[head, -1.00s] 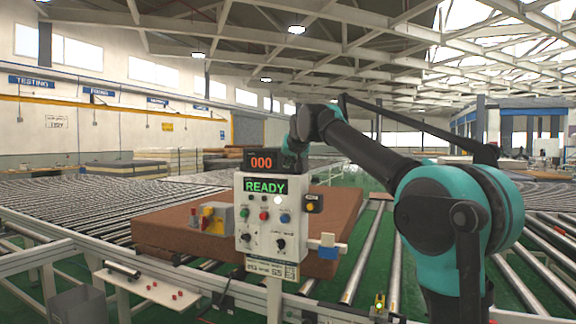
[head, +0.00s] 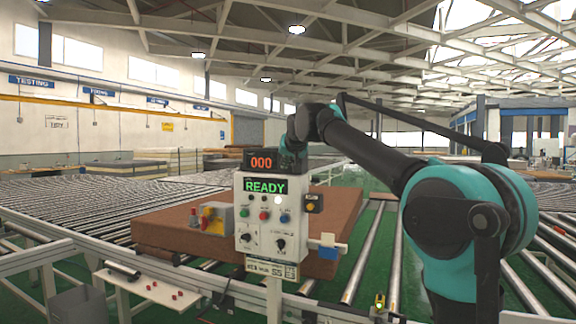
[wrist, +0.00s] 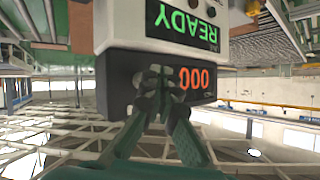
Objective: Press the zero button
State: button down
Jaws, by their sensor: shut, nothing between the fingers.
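A white control panel (head: 242,228) stands upright in the middle of the head view. Its green screen (head: 265,186) reads READY, and the display box (head: 262,161) on top reads 000 in red. Below the screen are a green button (head: 244,212), a red button (head: 263,215) and a blue button (head: 285,217). Their labels are too small to read, so I cannot tell which is the zero button. My gripper (wrist: 154,82) is shut and empty in the upside-down wrist view, overlapping the display box (wrist: 120,80) beside the digits. I cannot tell whether it touches the box.
A brown mattress (head: 165,225) lies on the rollers behind the panel. A yellow-and-red device (head: 213,217) sits left of the panel. A black box with a yellow button (head: 312,204) is on the panel's right edge. A small shelf (head: 150,290) is at lower left.

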jog(key=shift+s, duration=0.25)
jog(key=shift+a, duration=0.1)
jog(key=shift+s+a, duration=0.3)
jog(key=shift+s, duration=0.5)
jog(key=shift+s+a, duration=0.25)
jog(key=shift+s, duration=0.5)
jog(key=shift+s+a, duration=0.3)
jog(key=shift+s, duration=0.5)
jog(key=s+d+f+g+h, duration=0.1)
jog(key=s+d+f, duration=0.2)
jog(key=d+f, duration=0.5)
jog(key=s+d+f+g+h, duration=0.1)
jog(key=s+d+f, duration=0.25)
jog(key=f, duration=0.75)
jog(key=s+d+f+g+h, duration=0.1)
jog(key=s+d+f, duration=0.1)
jog(key=d+f, duration=0.65)
jog(key=s+d+f+g, duration=0.2)
jog(key=s+d+f, duration=0.2)
jog(key=s+f, duration=0.9)
jog(key=s+d+f+g, duration=0.2)
jog(key=s+d+f, duration=0.3)
jog(key=s+f, duration=0.9)
jog(key=shift+s+d+f+m+g+h, duration=0.15)
jog(key=shift+f+m+g+h, duration=0.2)
jog(key=shift+f, duration=0.4)
